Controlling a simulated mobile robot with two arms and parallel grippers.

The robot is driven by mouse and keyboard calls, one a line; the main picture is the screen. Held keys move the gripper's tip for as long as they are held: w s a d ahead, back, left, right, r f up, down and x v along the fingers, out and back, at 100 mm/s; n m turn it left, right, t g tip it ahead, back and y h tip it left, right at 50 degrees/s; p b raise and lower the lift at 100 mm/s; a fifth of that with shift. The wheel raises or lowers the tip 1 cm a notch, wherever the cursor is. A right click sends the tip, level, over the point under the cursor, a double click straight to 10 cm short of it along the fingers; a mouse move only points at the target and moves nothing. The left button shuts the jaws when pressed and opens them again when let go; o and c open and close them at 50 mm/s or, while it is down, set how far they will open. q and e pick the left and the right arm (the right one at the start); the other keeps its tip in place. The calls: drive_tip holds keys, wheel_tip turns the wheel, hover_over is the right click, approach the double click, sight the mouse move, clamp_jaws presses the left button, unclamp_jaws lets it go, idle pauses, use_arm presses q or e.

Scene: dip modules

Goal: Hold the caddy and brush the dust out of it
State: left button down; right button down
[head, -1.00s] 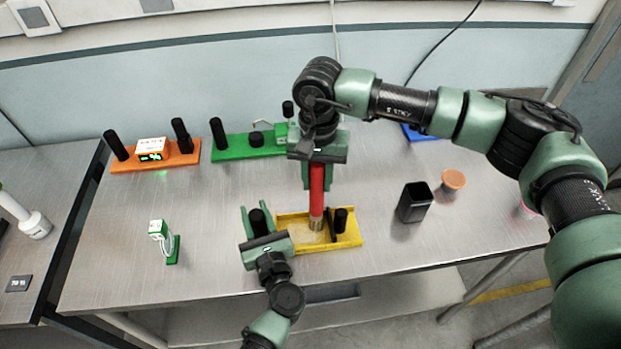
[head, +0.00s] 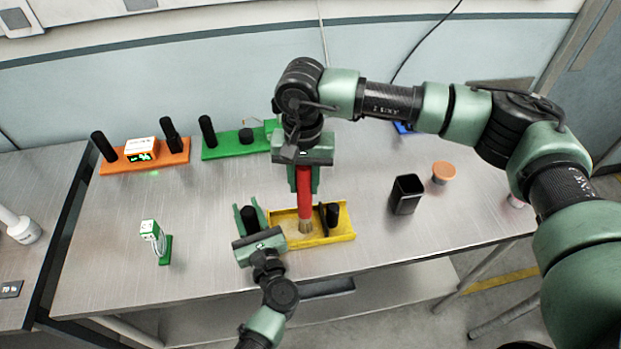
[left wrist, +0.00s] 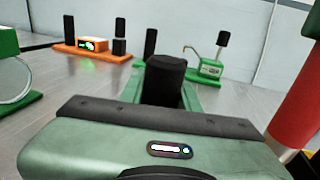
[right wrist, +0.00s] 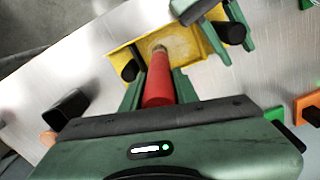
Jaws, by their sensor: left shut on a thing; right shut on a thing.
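The yellow caddy (head: 343,219) lies on the grey table near its front edge, with a black post at each end. My left gripper (head: 248,218) is shut on the caddy's left black post (left wrist: 164,80). My right gripper (head: 303,182) is shut on a brush with a red handle (head: 304,192), held upright from above. The brush's bristle end (head: 305,226) is down inside the caddy. In the right wrist view the red handle (right wrist: 159,82) points into the yellow tray (right wrist: 187,42).
An orange module (head: 172,158) and a green module (head: 222,150) stand at the back. A small green-and-white device (head: 156,240) stands at left. A black open cup (head: 406,194) and an orange round piece (head: 444,172) are right of the caddy.

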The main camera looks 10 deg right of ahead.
drive_tip(key=a, duration=0.6)
idle(0.9)
drive_tip(key=shift+w, duration=0.1)
drive_tip(key=shift+d+f, duration=0.1)
drive_tip(key=shift+d, duration=2.05)
drive_tip(key=shift+s+d, duration=0.95)
drive_tip(key=shift+d, duration=0.85)
drive_tip(key=a, duration=0.8)
